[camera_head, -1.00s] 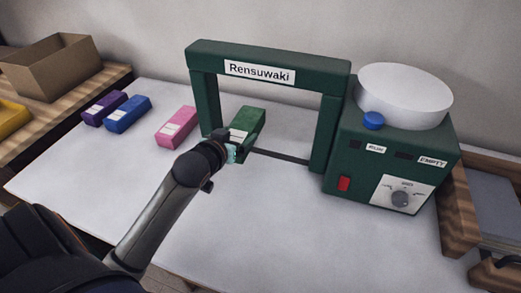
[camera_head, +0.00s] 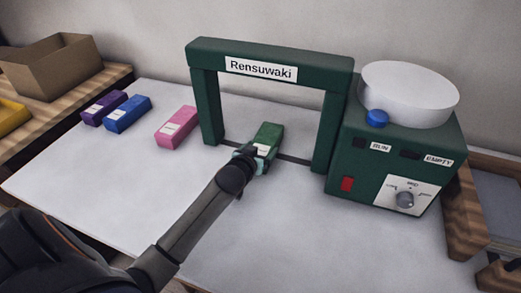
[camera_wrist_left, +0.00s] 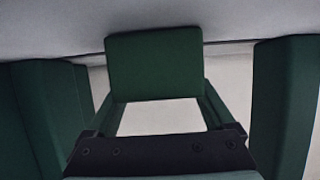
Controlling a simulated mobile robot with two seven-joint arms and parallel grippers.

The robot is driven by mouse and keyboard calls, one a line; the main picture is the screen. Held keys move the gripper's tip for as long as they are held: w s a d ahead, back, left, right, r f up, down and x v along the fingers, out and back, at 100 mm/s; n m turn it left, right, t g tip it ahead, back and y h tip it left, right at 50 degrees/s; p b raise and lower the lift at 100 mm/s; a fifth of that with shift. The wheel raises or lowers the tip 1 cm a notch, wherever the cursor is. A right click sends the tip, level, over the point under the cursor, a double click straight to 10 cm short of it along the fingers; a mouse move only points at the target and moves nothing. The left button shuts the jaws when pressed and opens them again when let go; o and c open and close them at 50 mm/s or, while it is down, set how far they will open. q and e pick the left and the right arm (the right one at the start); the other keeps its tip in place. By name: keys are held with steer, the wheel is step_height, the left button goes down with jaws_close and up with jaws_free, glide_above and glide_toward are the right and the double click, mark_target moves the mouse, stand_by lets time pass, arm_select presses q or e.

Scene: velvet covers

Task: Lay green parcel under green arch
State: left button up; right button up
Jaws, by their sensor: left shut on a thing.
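The green arch (camera_head: 270,72), labelled "Rensuwaki", stands on the white table with a dark strip (camera_head: 293,159) between its feet. The green parcel (camera_head: 267,136) shows through the opening, between the posts and across the line of the strip. My left gripper (camera_head: 251,153) is shut on its near end. I cannot tell whether the parcel touches the table. In the left wrist view the parcel (camera_wrist_left: 155,62) points away from me with a pale label, and the arch posts stand at left (camera_wrist_left: 42,110) and right (camera_wrist_left: 285,100).
Pink (camera_head: 176,126), blue (camera_head: 127,114) and purple (camera_head: 104,108) parcels lie left of the arch. A green machine (camera_head: 345,207) with a white bowl (camera_head: 410,95) adjoins the arch at right. A cardboard box (camera_head: 62,75) stands back left. The front table is clear.

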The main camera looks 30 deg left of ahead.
arm_select(q)
steer(key=o, duration=1.5)
steer(key=shift+r, duration=0.15)
steer(key=p+v, duration=0.1)
steer(key=v, duration=1.1)
steer(key=shift+s, duration=0.1)
